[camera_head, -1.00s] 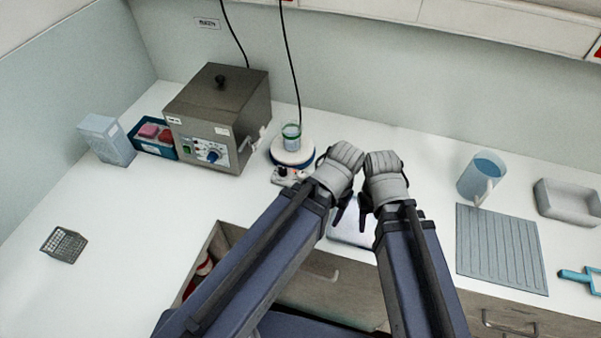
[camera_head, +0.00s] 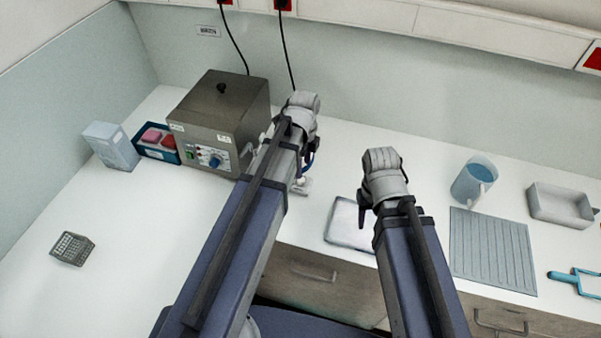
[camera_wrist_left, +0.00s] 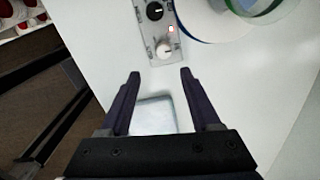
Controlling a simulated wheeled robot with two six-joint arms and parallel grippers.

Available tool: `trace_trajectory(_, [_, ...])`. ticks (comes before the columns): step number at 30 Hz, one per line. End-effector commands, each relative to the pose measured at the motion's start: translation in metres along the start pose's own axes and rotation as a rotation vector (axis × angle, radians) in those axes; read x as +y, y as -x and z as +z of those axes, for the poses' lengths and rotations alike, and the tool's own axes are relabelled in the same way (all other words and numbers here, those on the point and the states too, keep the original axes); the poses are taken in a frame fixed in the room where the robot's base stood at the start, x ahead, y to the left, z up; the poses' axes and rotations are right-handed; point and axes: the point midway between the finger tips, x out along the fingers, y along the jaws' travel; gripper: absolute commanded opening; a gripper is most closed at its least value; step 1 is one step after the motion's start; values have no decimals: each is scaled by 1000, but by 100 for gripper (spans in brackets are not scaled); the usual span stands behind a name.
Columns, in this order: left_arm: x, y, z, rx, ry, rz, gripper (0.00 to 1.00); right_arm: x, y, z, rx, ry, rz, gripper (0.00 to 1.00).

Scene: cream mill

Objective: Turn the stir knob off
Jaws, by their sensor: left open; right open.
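The stirrer's control panel (camera_wrist_left: 158,25) shows at the top of the left wrist view. It carries a black knob (camera_wrist_left: 155,11), a white knob (camera_wrist_left: 164,49) and a small reddish light between them. I cannot read which knob is marked stir. My left gripper (camera_wrist_left: 160,73) is open and empty, its fingertips just short of the white knob and apart from it. In the head view my left arm hides most of the stirrer; only the panel's front end (camera_head: 301,187) shows. My right gripper (camera_head: 364,205) is open near a white pad (camera_head: 347,224), its fingertips partly hidden.
A grey water bath (camera_head: 221,112) with its own knobs stands left of my left arm. A glass rim (camera_wrist_left: 265,8) and round plate edge lie close beyond the panel. A blue-filled jug (camera_head: 472,182), ribbed mat (camera_head: 490,250) and tray (camera_head: 560,205) stand at right.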

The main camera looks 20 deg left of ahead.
Motion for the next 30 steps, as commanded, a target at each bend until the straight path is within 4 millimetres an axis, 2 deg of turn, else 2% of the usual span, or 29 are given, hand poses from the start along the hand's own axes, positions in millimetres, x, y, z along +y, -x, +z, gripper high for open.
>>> trace_trajectory(6, [-8, 3, 12, 5, -115, -6, 64, 0, 3, 0, 0, 0, 0, 50])
trace_trajectory(16, [-7, -5, 12, 6, -121, -6, 64, 0, -5, 0, 0, 0, 0, 50])
trace_trajectory(23, [-8, -28, 12, 5, -120, -6, 64, -3, -28, -2, 0, 0, 0, 50])
trace_trajectory(30, [-8, -60, 12, 5, -119, -6, 64, -6, -60, -4, 0, -1, 0, 50])
